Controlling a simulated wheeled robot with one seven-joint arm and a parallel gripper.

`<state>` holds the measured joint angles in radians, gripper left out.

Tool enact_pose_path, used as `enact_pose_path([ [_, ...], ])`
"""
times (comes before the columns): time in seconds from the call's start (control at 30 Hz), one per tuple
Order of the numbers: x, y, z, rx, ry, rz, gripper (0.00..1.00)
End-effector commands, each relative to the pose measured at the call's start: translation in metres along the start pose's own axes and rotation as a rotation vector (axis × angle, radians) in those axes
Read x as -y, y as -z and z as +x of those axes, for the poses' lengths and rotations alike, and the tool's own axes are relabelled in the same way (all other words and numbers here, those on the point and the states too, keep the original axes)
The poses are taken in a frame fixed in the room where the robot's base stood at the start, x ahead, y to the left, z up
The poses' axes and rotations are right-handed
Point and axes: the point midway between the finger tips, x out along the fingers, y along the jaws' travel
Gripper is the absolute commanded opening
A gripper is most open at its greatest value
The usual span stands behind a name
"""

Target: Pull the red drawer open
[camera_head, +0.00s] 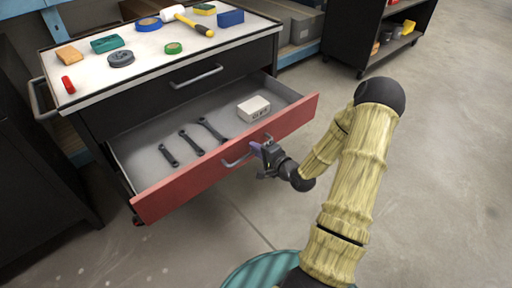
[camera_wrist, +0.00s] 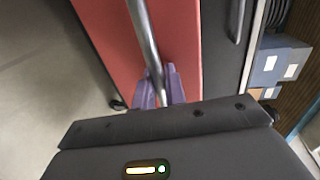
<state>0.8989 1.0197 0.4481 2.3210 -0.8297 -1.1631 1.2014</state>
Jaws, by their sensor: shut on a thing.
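The red drawer (camera_head: 212,180) of a black tool cart stands pulled out, with its inside showing in the head view. Its red front also fills the middle of the wrist view (camera_wrist: 110,40). A curved metal bar handle (camera_head: 237,160) is fixed on the front; it shows large in the wrist view (camera_wrist: 143,35). My gripper (camera_head: 257,151) is at the right part of the handle, shut on it. In the wrist view its purple fingertips (camera_wrist: 162,88) lie on both sides of the bar.
In the drawer lie several dark wrenches (camera_head: 190,142) and a white box (camera_head: 254,109). The cart top (camera_head: 140,65) holds a mallet (camera_head: 187,20), tapes and blocks. A closed black drawer with a handle (camera_head: 196,76) is above. Another cart (camera_head: 386,30) stands at the back right. Floor (camera_head: 450,180) is clear at right.

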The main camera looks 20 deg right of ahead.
Motion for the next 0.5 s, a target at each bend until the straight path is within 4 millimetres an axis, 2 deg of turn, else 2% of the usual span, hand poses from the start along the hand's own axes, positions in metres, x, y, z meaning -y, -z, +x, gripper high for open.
enact_pose_path([
  [0.17,-0.0007,0.0018,0.0,-0.005,-0.001,-0.001,0.0],
  [0.2,-0.0007,0.0018,0.0,-0.005,-0.001,-0.001,0.16],
  [0.27,-0.0007,0.0014,0.0002,-0.004,-0.001,-0.001,0.28],
  [0.5,-0.0004,0.0013,-0.0001,-0.003,-0.001,0.0,0.3],
])
